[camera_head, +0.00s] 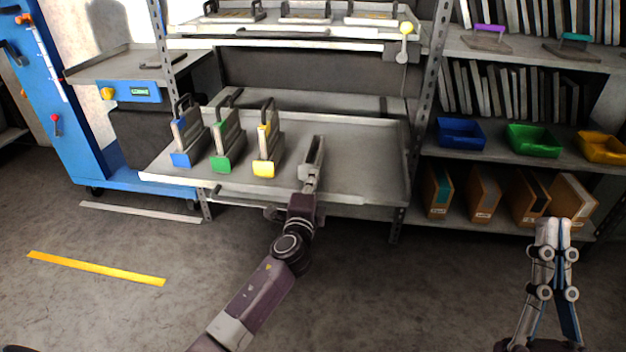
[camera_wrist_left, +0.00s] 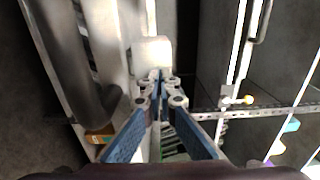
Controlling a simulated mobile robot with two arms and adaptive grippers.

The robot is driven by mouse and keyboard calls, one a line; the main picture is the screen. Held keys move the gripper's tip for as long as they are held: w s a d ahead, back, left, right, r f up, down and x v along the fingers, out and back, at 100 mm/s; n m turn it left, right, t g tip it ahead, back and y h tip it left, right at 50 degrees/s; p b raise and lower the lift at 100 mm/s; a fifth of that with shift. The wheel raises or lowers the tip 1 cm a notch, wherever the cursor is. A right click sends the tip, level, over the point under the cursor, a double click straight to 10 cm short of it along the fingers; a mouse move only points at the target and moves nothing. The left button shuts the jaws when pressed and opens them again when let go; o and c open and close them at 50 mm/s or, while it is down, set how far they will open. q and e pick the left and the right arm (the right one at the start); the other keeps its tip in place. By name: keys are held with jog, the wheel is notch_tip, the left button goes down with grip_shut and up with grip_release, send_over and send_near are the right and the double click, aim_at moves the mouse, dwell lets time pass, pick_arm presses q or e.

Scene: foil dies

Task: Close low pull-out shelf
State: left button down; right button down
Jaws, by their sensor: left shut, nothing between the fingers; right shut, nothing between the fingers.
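The low pull-out shelf (camera_head: 360,165) is a grey metal tray, standing out past the left rack post. Its front edge has a bar-like handle (camera_head: 240,200). Three foil dies stand on it: one blue (camera_head: 182,140), one green (camera_head: 222,145), one yellow (camera_head: 266,148). My left gripper (camera_head: 316,145) is shut and empty, reaching over the front edge to the right of the yellow die. I cannot tell whether it touches the shelf. Its closed fingers also show in the left wrist view (camera_wrist_left: 153,57). My right gripper (camera_head: 555,226) is shut and empty at the lower right, apart from the shelf.
An upper shelf (camera_head: 290,36) with more dies is above. A right-hand rack holds blue (camera_head: 460,132), green (camera_head: 532,139) and yellow (camera_head: 602,147) bins, with brown file boxes (camera_head: 484,194) below. A blue cabinet (camera_head: 62,110) stands left. The floor in front is open, with a yellow stripe (camera_head: 96,268).

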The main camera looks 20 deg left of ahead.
pick_arm(q)
jog(key=shift+w, duration=0.2)
pick_arm(e)
jog(key=shift+s+r, duration=0.25)
pick_arm(q)
jog(key=shift+w+a, duration=0.1)
pick_arm(e)
jog(key=shift+s, duration=0.1)
